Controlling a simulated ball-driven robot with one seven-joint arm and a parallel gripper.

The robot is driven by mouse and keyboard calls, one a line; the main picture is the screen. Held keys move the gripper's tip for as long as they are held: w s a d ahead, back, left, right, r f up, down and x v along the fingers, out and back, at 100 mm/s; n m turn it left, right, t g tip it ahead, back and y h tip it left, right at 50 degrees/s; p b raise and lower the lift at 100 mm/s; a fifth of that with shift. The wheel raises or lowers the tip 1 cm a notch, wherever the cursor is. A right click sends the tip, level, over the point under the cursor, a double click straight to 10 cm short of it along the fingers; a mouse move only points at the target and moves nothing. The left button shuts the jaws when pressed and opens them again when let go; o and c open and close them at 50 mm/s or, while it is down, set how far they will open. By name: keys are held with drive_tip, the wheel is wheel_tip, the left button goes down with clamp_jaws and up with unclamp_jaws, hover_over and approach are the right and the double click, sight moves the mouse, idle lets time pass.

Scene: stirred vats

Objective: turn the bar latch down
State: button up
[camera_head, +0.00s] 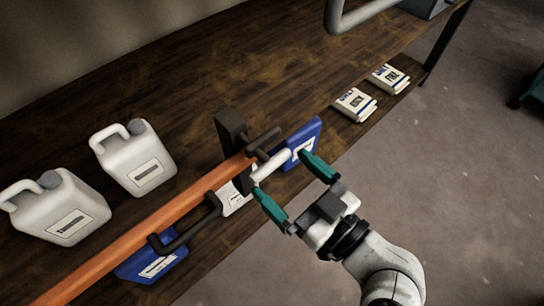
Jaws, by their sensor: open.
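A long orange bar (150,228) runs from the lower left to a dark upright bracket (231,140) near the middle. A black handle (190,232) is fixed along the bar's near side. At the bar's right end is a dark crosspiece with a short pale grip (270,166). I cannot tell which of these parts is the latch's lever. My gripper (279,173) has teal fingers and is open. Its fingertips lie on either side of the pale grip in the picture; contact cannot be told.
A dark wooden table (240,80) holds two white jugs, left (62,205) and nearer the middle (135,158). Blue labelled pieces stand by the bracket (304,142) and under the black handle (150,264). Two packets (355,104) (389,79) lie right.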

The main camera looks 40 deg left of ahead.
sight(276, 168)
drive_tip(key=shift+w+a+p, duration=0.15)
drive_tip(key=shift+a+p, duration=0.15)
drive_tip(key=shift+a, duration=1.9)
drive_tip(key=c, duration=0.8)
